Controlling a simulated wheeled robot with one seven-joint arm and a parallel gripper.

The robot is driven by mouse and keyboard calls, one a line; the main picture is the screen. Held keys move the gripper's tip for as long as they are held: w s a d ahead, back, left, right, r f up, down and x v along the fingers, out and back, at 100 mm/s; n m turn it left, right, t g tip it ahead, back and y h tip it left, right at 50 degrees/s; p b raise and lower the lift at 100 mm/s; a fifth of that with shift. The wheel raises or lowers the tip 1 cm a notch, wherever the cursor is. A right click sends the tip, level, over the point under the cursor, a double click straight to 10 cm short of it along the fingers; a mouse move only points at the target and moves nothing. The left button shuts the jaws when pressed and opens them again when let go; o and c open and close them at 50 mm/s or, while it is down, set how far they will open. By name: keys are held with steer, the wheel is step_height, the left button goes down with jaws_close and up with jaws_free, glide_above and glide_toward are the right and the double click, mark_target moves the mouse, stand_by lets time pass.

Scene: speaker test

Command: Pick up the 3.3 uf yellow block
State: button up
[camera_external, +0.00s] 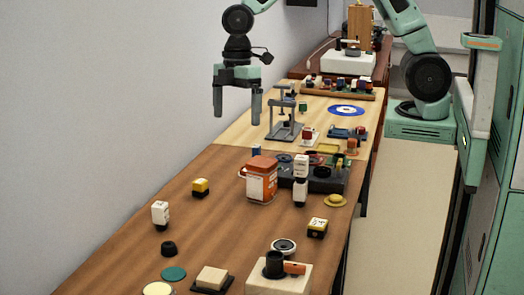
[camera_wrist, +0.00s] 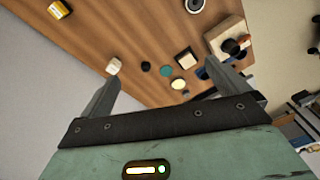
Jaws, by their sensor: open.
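Two yellow blocks stand on the brown table. One yellow block with a dark base (camera_external: 200,187) is at the left, near the wall; it also shows at the top left edge of the wrist view (camera_wrist: 59,9). The other yellow block, with a pale marked face (camera_external: 317,227), is at the right near the table edge. The print is too small to tell which reads 3.3 uf. My gripper (camera_external: 237,118) is open and empty, fingers pointing down, high above the table. In the wrist view my gripper (camera_wrist: 167,76) has nothing between its fingers.
A white block (camera_external: 160,213) stands left of centre. A wooden block with a black cylinder (camera_external: 292,281) is in front. The brown table around the left yellow block is clear.

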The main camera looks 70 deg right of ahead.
steer(key=s+a+r+m, duration=0.2)
steer(key=s, duration=1)
steer(key=shift+a+r, duration=0.15)
steer(key=shift+a, duration=0.25)
steer(key=s+m, duration=0.1)
steer(key=s, duration=0.3)
steer(key=s+d+m, duration=0.1)
steer(key=s, duration=0.3)
steer(key=s+d+m, duration=0.1)
steer(key=s, duration=0.3)
steer(key=shift+s+f+h, duration=0.25)
steer(key=shift+s+h, duration=0.05)
steer(key=shift+s, duration=0.1)
steer(key=shift+c, duration=0.7)
steer(key=shift+s+d, duration=0.2)
steer(key=shift+s, duration=0.25)
steer(key=c, duration=0.8)
steer(key=shift+w+f, duration=0.1)
